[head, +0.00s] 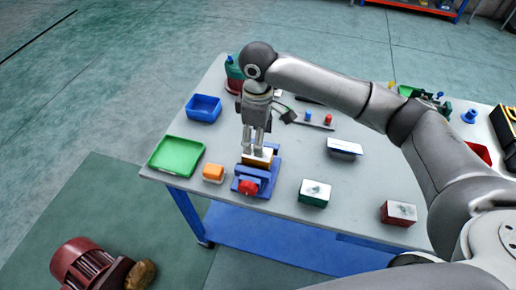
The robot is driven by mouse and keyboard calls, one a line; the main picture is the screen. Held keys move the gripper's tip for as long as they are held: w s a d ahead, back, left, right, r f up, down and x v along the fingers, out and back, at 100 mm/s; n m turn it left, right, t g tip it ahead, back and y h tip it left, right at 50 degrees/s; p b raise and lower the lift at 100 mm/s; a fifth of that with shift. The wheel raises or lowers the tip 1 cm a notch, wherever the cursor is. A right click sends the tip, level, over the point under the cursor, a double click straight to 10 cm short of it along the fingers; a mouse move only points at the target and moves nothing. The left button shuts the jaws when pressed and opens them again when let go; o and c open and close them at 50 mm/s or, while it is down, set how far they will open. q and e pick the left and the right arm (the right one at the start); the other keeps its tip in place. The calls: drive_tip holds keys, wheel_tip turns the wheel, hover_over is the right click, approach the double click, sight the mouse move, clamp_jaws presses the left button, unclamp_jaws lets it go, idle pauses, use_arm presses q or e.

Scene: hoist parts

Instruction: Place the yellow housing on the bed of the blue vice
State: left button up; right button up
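The blue vice (264,186) with a red knob (247,187) stands at the front left of the table. A yellow housing (256,161) shows at the vice, on or just above its bed; I cannot tell if it touches. My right gripper (253,150) points down directly above the housing, its fingertips at the housing's top. Whether the fingers grip it cannot be made out at this size. My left gripper is not in view.
A green tray (177,156) and a blue bin (204,108) are further left. A green-sided box (314,193) and a red-sided box (398,213) stand to the right. Bare tabletop lies between them.

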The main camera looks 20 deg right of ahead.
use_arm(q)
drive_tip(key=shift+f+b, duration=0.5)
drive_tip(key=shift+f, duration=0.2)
use_arm(e)
wheel_tip(320, 180, up, 6)
drive_tip(key=shift+r, duration=0.25)
idle(0.6)
